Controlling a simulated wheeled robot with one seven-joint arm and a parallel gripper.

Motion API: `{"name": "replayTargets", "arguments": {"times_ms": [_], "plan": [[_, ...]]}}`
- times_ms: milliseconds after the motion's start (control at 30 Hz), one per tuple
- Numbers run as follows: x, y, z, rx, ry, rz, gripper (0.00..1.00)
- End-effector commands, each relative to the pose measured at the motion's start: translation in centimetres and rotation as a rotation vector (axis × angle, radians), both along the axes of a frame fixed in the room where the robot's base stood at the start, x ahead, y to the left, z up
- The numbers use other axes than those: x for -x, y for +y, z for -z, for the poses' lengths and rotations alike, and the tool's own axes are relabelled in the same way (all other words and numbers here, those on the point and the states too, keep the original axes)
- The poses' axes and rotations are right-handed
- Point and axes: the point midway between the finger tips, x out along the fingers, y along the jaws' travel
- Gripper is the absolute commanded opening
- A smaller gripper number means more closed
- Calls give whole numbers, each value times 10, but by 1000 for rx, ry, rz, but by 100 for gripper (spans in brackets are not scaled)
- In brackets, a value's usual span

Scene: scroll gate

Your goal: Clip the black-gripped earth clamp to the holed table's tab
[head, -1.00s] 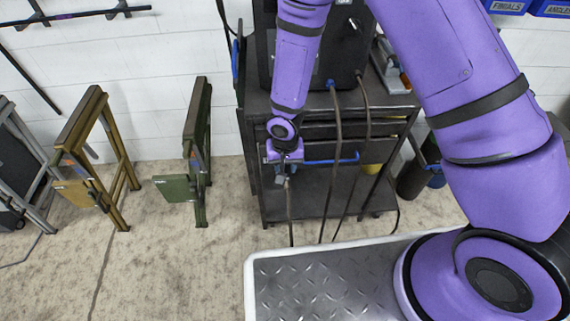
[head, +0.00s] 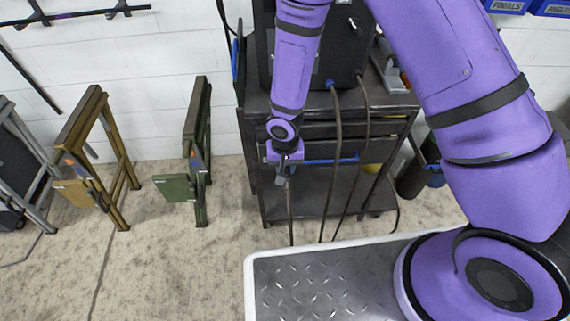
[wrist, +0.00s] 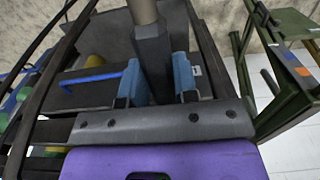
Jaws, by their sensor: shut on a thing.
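My gripper (head: 284,166) hangs in front of the black cart in the head view. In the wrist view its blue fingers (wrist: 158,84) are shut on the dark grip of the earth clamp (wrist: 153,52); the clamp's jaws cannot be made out. Three folding tables stand left of the gripper, apart from it: a green one (head: 203,125) with a green tab (head: 174,188), an ochre one (head: 84,125) with an ochre tab (head: 74,192), and a grey one (head: 35,150) at the left edge. Holes cannot be told in any of them. The green table also shows in the wrist view (wrist: 283,104).
The black cart (head: 285,103) carries a dark machine with cables hanging to the floor. A blue bar (head: 330,161) crosses its front. Dark cylinders stand right of the cart. The concrete floor (head: 160,260) before the tables is clear.

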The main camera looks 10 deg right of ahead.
Motion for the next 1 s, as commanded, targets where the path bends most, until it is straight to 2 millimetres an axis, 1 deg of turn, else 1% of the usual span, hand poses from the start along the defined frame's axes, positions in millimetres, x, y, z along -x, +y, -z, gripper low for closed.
{"name": "replayTargets", "arguments": {"times_ms": [267, 1000], "plan": [[0, 0, 0, -1, -2, 0, 0], [21, 1, 0, -1, -3, 1, 0]]}}
